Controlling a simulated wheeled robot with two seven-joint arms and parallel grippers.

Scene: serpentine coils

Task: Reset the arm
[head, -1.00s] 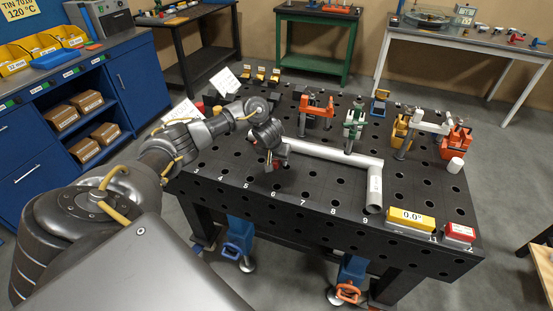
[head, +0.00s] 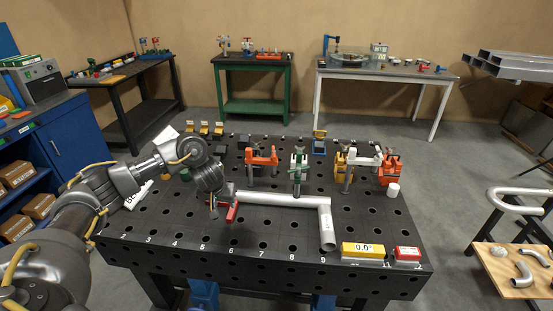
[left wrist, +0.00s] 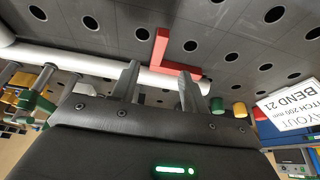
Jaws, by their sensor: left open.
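My left arm comes in from the left in the head view. My left gripper (head: 222,208) is over the left part of the black perforated table (head: 180,250), close to the end of a bent white pipe (head: 285,200). In the left wrist view its two fingers (left wrist: 160,85) stand apart with nothing gripped between them. A red L-shaped piece (head: 232,212) lies by the pipe's left end, and it also shows beyond the fingertips in the left wrist view (left wrist: 160,50). My right gripper is not in view.
Orange (head: 262,158), green (head: 299,160) and further clamps stand behind the pipe. A yellow level (head: 362,251) and a red block (head: 407,254) sit at the front right edge. A wooden board with bent pipes (head: 510,270) stands at the right.

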